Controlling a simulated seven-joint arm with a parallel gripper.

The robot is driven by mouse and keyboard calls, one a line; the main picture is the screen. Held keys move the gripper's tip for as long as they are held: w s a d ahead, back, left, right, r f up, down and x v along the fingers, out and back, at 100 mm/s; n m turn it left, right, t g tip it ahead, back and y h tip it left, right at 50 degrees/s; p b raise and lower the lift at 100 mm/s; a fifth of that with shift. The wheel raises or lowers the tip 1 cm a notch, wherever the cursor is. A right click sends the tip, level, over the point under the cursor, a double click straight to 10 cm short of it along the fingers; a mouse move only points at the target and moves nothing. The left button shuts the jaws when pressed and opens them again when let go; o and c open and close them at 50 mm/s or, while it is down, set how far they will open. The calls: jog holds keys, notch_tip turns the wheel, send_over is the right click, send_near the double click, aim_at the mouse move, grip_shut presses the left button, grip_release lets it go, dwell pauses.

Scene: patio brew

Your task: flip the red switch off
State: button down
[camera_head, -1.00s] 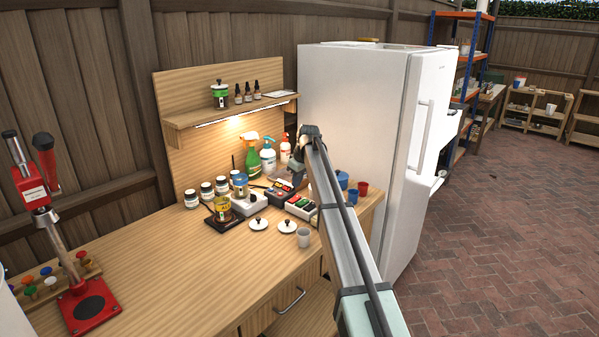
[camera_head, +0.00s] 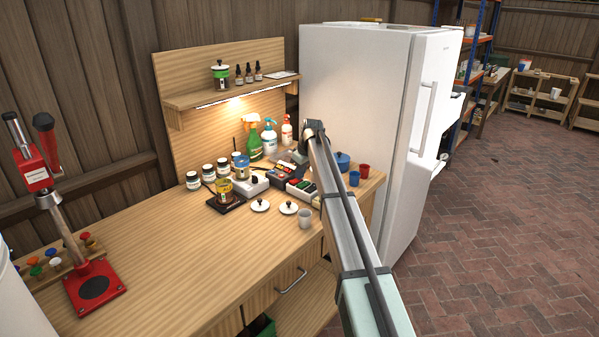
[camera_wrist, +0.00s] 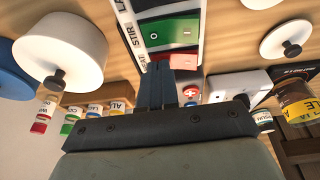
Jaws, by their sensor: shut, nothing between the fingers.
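The switch box (camera_wrist: 150,20) shows in the wrist view with a green rocker (camera_wrist: 168,30) and a lit-looking red switch (camera_wrist: 183,62) beside lettering that reads partly "STIR" and "HEAT". My gripper (camera_wrist: 164,68) is shut and empty, with its fingertips close to the red switch and overlapping its lower left in the picture. I cannot tell whether they touch it. In the head view the switch box (camera_head: 300,188) lies on the bench below my gripper, which is partly hidden by my arm.
White lids with dark knobs (camera_head: 260,205) (camera_head: 288,207) and a grey cup (camera_head: 305,219) are near the box. A blue pot (camera_head: 342,161) and red cups (camera_head: 364,171) stand to its right. Jars and a white burner (camera_head: 252,184) stand left.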

jog(key=shift+s+a, duration=0.1)
jog(key=shift+s, duration=0.05)
jog(key=shift+s+a+r, duration=0.25)
jog(key=shift+s+a, duration=0.2)
jog(key=shift+r, duration=0.1)
dwell(0.4)
jog(key=shift+w+r, duration=0.1)
jog(key=shift+r, duration=0.15)
jog(key=d+r, duration=0.3)
jog(key=r, duration=0.9)
jog(key=shift+s+d+r, duration=0.25)
jog(key=shift+d+r, duration=0.1)
jog(key=shift+f, duration=0.1)
